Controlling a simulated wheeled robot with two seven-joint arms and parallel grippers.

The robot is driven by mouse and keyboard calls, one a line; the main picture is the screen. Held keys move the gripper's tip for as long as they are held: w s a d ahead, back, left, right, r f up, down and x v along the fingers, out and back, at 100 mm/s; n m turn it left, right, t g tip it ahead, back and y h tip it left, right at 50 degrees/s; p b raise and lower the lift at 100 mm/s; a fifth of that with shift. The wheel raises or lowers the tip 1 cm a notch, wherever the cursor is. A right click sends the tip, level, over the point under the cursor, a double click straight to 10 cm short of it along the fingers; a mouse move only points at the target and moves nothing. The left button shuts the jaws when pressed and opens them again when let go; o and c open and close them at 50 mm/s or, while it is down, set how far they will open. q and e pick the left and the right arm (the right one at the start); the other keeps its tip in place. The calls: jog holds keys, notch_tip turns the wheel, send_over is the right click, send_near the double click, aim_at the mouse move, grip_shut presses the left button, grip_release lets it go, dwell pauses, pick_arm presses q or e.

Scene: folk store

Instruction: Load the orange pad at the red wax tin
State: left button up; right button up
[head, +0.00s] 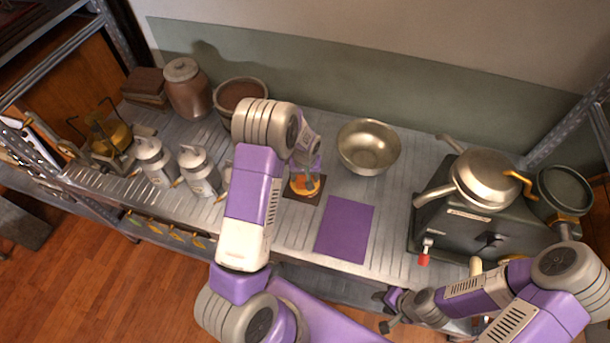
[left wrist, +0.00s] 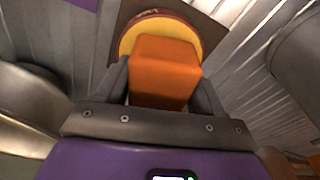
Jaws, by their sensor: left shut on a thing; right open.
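My left gripper (head: 305,176) points down over a small brown mat (head: 304,200) near the middle of the shelf. It is shut on the orange pad (left wrist: 165,72), a block that fills the space between its fingers in the left wrist view. Just beyond the pad is a round tin (left wrist: 129,38) with a yellow-orange face and a reddish edge, on the brown mat. The pad overlaps the tin in this view; I cannot tell whether they touch. My right gripper (head: 388,309) is open and empty, low in front of the shelf's front edge.
A purple mat (head: 344,230) lies bare to the right of the brown mat. A metal bowl (head: 368,147) stands behind it. A dark machine with a round lid (head: 487,178) fills the right. Two metal canisters (head: 200,172) and brown pots (head: 187,92) stand left.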

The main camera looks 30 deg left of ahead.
pick_arm(q)
jog(key=shift+f+b, duration=0.5)
jog(key=shift+f, duration=0.05)
dwell(1.4)
jog(key=shift+r, duration=0.15)
jog(key=shift+r+p, duration=2.4)
jog(key=shift+r, duration=1.05)
jog(key=shift+d, duration=0.1)
